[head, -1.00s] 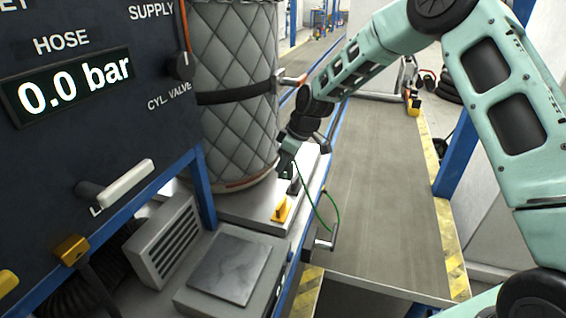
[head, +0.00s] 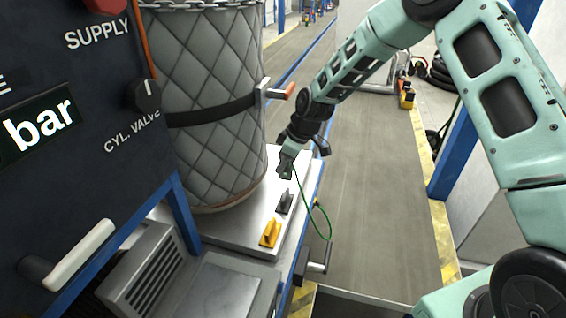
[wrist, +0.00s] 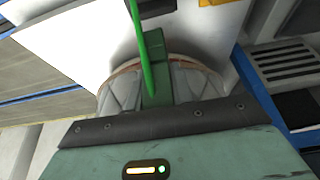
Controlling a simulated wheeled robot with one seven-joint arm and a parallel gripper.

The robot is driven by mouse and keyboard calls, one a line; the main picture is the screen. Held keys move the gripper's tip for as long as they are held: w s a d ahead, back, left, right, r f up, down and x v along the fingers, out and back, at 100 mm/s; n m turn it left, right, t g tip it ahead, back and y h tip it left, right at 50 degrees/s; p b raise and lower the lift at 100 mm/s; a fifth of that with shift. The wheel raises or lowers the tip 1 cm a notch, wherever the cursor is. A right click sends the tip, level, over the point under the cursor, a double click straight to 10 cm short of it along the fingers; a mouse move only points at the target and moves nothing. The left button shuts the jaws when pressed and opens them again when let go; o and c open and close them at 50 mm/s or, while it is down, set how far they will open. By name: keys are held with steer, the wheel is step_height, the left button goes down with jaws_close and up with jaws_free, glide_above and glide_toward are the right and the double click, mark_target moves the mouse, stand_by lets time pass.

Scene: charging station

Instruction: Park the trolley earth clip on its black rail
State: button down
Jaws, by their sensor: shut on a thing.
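My gripper (head: 286,172) is above the white trolley top, beside the quilted cylinder. It is shut on the earth clip, a dark green block (wrist: 156,88) in the wrist view. A bright green lead (head: 326,216) hangs from the clip in a loop past the trolley's edge; it also crosses the wrist view (wrist: 145,50). The black rail (head: 286,203) is a small dark block on the trolley top, just below my gripper in the head view, with a gap between them. In the wrist view the rail (wrist: 156,7) is at the top edge, partly behind the lead.
A yellow block (head: 270,234) stands near the black rail. The quilted cylinder (head: 215,150) has a strap with an orange-tipped lever (head: 284,91). A dark panel (head: 75,110) stands at left. A crank handle (head: 320,266) sticks out from the trolley's side. The grey walkway (head: 370,200) is clear.

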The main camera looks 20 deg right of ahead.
steer(key=shift+f+b, duration=2)
steer(key=shift+f, duration=0.9)
steer(key=shift+f+b, duration=1.75)
steer(key=shift+f, duration=0.3)
steer(key=c, duration=1.1)
jaws_free()
steer(key=b+v, duration=0.2)
steer(key=v, duration=1.5)
steer(key=shift+s+d+r, duration=0.1)
steer(key=shift+d+r, duration=0.05)
steer(key=shift+d, duration=0.05)
